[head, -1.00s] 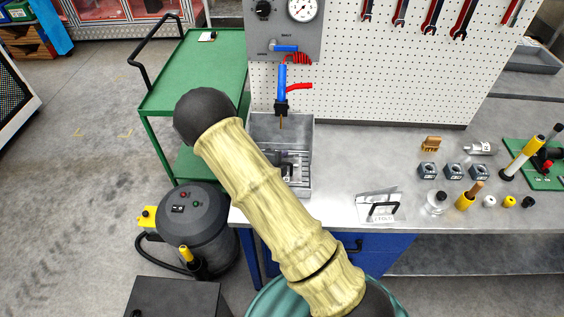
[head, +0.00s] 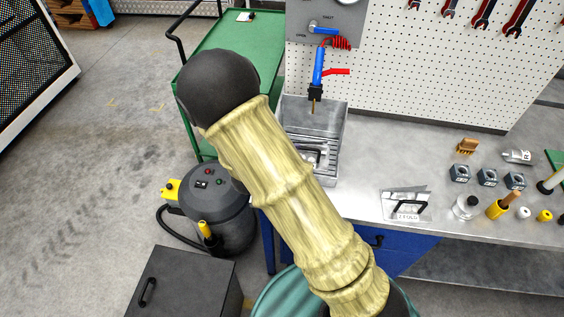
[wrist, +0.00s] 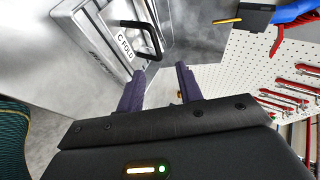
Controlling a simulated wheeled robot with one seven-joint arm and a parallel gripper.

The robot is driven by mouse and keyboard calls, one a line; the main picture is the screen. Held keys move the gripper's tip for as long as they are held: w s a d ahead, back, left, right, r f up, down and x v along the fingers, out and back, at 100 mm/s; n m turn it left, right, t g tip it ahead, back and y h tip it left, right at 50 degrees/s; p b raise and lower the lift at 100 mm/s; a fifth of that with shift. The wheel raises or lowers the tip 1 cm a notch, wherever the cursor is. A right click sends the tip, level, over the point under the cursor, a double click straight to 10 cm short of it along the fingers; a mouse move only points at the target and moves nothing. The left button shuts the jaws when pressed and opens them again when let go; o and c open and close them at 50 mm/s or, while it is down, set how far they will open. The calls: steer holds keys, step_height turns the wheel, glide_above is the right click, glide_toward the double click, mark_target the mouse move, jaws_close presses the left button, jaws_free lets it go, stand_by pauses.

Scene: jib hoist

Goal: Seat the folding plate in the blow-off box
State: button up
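The blow-off box (head: 335,128) is an open metal box with slats, under a blue air gun on the bench, partly hidden by my arm. A dark-edged handle shape (head: 314,154) shows inside it. A metal plate labelled C-FOLD (wrist: 121,37) with a black handle shows in the wrist view, beside a larger lettered metal surface. A folding plate (head: 402,203) with a black handle stands on the bench right of the box; its label's first character is unclear. My gripper (wrist: 160,72) is open and empty, just short of the C-FOLD plate's handle. The head view hides it behind my arm.
The air gun (head: 319,70) hangs over the box. Blocks, bottles and tools, including a steel block (head: 459,173), stand at the right. A vacuum (head: 222,214) and dark cabinet (head: 190,285) stand front left, with a green cart (head: 225,45) behind. The pegboard (head: 430,70) backs the bench.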

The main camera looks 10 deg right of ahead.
steer(key=v, duration=0.6)
stand_by(0.7)
steer(key=s+d+r+n+g+y, duration=0.3)
steer(key=s+d+n+y, duration=0.1)
steer(key=n, duration=0.8)
steer(key=s+d+r+n+g+y, duration=0.3)
steer(key=s+n, duration=0.4)
steer(key=n, duration=0.5)
steer(key=shift+s+d+y, duration=0.35)
steer(key=shift+d+y, duration=0.25)
steer(key=shift+y, duration=0.1)
steer(key=shift+w+r, duration=0.1)
